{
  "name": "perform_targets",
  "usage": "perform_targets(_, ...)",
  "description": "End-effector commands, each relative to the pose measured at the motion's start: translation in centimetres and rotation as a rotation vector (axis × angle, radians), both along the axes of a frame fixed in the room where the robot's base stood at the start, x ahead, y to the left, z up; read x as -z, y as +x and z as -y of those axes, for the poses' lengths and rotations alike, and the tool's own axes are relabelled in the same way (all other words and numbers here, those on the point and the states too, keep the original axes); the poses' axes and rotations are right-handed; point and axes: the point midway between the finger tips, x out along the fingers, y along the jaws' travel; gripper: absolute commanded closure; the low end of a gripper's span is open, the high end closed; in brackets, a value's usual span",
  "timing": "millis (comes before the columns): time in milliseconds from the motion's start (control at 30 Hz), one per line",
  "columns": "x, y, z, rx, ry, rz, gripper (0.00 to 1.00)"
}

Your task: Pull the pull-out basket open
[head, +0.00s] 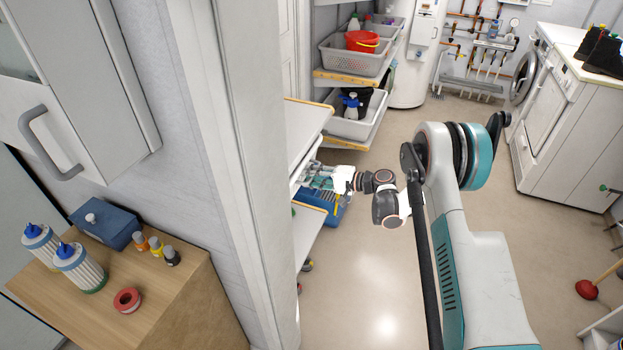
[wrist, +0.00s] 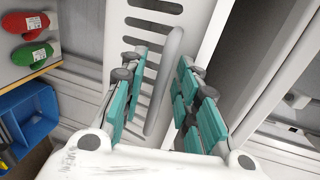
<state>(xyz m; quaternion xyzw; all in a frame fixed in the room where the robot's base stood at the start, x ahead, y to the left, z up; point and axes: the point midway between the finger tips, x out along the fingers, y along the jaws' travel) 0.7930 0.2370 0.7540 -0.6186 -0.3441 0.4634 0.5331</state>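The white slotted front of the pull-out basket (wrist: 145,42) fills the upper middle of the wrist view. Its grey-white bar handle (wrist: 170,70) runs down between my fingers. My gripper (wrist: 160,95) is open, with one teal-padded finger on each side of the handle and visible gaps beside it. The handle's lower end is partly hidden near my gripper's body. In the head view my gripper (head: 322,178) reaches left to the shelf unit, where it and the white post hide most of the basket.
A blue bin (head: 333,207) sits just below my gripper. Shelves with a grey basket (head: 356,60) and a white basket (head: 358,118) stand farther back. A wooden cabinet (head: 130,310) stands at left.

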Motion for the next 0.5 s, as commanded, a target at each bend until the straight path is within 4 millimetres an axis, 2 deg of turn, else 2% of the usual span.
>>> perform_targets(200, -0.02, 0.02, -0.03, 0.0, 0.0, 0.0, 0.71)
perform_targets(233, -0.01, 0.02, -0.03, 0.0, 0.0, 0.0, 0.73)
perform_targets(333, -0.02, 0.02, -0.02, 0.0, 0.0, 0.0, 0.96)
perform_targets(367, -0.02, 0.02, -0.02, 0.0, 0.0, 0.0, 1.0)
perform_targets(500, -0.01, 0.02, -0.02, 0.0, 0.0, 0.0, 1.0)
